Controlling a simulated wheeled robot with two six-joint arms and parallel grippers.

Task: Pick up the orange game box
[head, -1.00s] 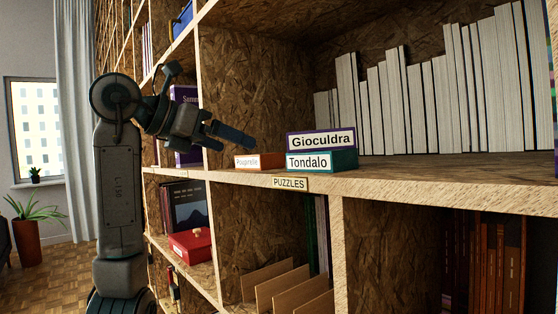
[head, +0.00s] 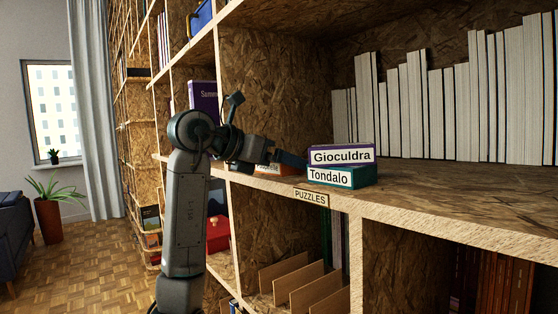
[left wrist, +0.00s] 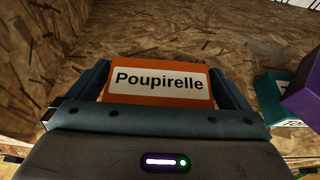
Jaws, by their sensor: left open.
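The orange game box (left wrist: 159,70), labelled Poupirelle, lies on the shelf. In the left wrist view it sits between the two fingers of my left gripper (left wrist: 158,88), which is open around it, one finger on each side. I cannot tell whether the fingers touch it. In the head view my left gripper (head: 280,158) reaches over the shelf edge and hides most of the orange box (head: 268,169); only a small part shows below the gripper. My right gripper is in neither view.
The purple Gioculdra box (head: 341,156) lies on the teal Tondalo box (head: 342,177), just right of my left gripper. A PUZZLES label (head: 311,198) is on the shelf edge. White books (head: 440,100) line the back. A partition (head: 275,80) stands behind the orange box.

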